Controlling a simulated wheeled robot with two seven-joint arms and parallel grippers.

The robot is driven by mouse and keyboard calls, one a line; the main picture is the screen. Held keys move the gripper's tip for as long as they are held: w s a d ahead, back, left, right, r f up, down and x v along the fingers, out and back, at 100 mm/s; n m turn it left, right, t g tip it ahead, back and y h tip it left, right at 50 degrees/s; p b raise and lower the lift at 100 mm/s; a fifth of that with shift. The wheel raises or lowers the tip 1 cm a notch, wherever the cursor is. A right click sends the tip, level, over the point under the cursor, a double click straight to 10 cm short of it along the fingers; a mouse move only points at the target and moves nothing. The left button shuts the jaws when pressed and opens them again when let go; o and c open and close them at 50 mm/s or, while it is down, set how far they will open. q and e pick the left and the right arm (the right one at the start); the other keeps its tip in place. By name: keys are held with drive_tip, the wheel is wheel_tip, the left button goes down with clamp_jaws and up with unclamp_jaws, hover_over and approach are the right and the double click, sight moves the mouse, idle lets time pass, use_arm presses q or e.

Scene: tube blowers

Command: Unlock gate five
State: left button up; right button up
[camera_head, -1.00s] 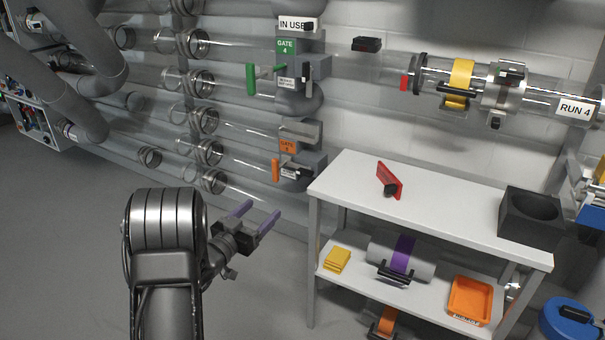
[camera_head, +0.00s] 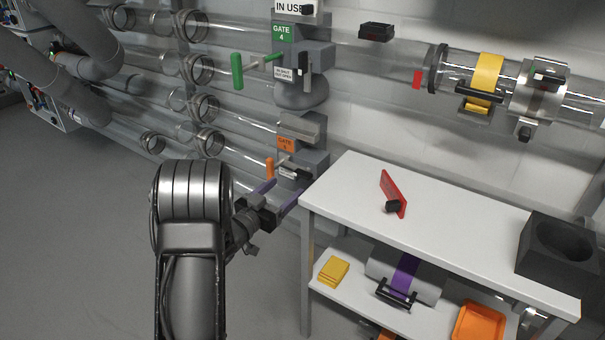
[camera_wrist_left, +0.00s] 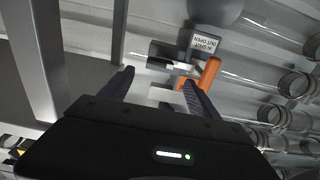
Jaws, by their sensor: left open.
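The gate with the orange label (camera_head: 287,144), its number too small to read surely, is on the tubes left of the table. Its orange handle (camera_head: 270,167) hangs at the left, with a black-and-white latch piece (camera_head: 291,172) beside it. My left gripper (camera_head: 282,189) is open and empty just below and in front of them. In the left wrist view, the open fingers (camera_wrist_left: 160,80) point at the latch piece (camera_wrist_left: 178,66), and the orange handle (camera_wrist_left: 210,73) is just beyond the right finger. Contact cannot be told. My right gripper is in neither view.
Gate 4 (camera_head: 283,33), with a green handle (camera_head: 237,71) and an IN USE sign (camera_head: 289,8), is directly above. Clear tubes run left; the floor there is free.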

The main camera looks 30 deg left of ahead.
sight(300, 175)
use_arm(q)
drive_tip(key=w, duration=0.2)
drive_tip(key=w+b, duration=0.1)
drive_tip(key=w, duration=0.2)
drive_tip(key=w+b, duration=0.1)
drive_tip(key=w, duration=0.1)
drive_tip(key=shift+w+d+f, duration=0.1)
drive_tip(key=shift+w+d, duration=0.05)
drive_tip(key=shift+d, duration=0.1)
drive_tip(key=shift+w, duration=0.25)
drive_tip(key=shift+c, duration=0.5)
clamp_jaws()
